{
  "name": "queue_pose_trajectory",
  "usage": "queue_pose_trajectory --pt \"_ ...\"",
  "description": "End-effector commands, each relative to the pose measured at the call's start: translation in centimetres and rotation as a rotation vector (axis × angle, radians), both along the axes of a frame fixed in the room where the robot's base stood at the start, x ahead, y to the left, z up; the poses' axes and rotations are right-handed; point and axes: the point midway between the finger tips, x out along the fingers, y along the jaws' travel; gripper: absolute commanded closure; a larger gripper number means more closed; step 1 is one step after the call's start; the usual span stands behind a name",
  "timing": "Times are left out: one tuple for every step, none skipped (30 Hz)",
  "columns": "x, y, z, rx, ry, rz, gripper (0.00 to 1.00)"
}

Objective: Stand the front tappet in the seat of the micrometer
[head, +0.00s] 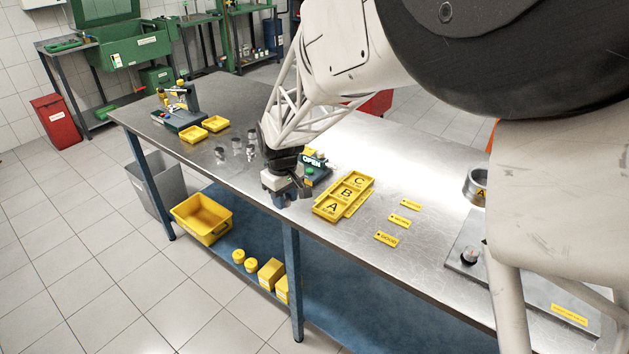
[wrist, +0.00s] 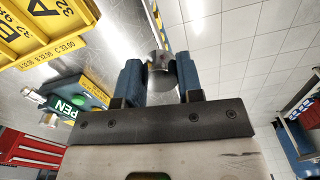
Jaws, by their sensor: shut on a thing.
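My gripper (wrist: 160,76) is shut on a grey metal tappet (wrist: 159,62), a short cylinder between the blue fingers in the wrist view. In the head view my gripper (head: 283,200) is low near the table's front edge, and the tappet cannot be made out there. A dark green device with an OPEN display, which looks like the micrometer (head: 314,161), stands just behind my gripper. It also shows in the wrist view (wrist: 82,88), with a green button and a small metal cylinder beside it. Its seat is largely hidden by my gripper in the head view. Other metal tappets (head: 236,146) stand further left.
Yellow trays (head: 331,208) marked A, B and C lie right of my gripper. Yellow GOOD labels (head: 387,239) lie further right. Two yellow trays (head: 193,134) and another device (head: 180,119) stand at the far left.

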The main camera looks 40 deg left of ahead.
Motion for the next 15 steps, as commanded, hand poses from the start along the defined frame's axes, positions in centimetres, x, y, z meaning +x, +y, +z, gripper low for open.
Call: queue_pose_trajectory --pt "0.0 0.0 0.0 0.0 0.0 0.0 0.89" --pt "0.01 0.01 0.01 0.0 0.0 0.0 0.89" --pt "0.01 0.01 0.0 0.0 0.0 0.0 0.89" --pt "0.01 0.01 0.0 0.0 0.0 0.0 0.89" --pt "0.01 0.01 0.0 0.0 0.0 0.0 0.89" --pt "0.01 0.01 0.0 0.0 0.0 0.0 0.89" --pt "0.02 0.02 0.01 0.0 0.0 0.0 0.89" --pt "0.04 0.04 0.01 0.0 0.0 0.0 0.89" --pt "0.08 0.08 0.02 0.0 0.0 0.0 0.89" --pt "0.13 0.12 0.03 0.0 0.0 0.0 0.89" --pt "0.19 0.19 0.05 0.0 0.0 0.0 0.89" --pt "0.3 0.29 0.08 0.0 0.0 0.0 0.89" --pt "0.41 0.39 0.1 0.0 0.0 0.0 0.89" --pt "0.55 0.51 0.13 0.0 0.0 -0.001 0.89" --pt "0.76 0.71 0.18 0.0 0.0 -0.001 0.89"
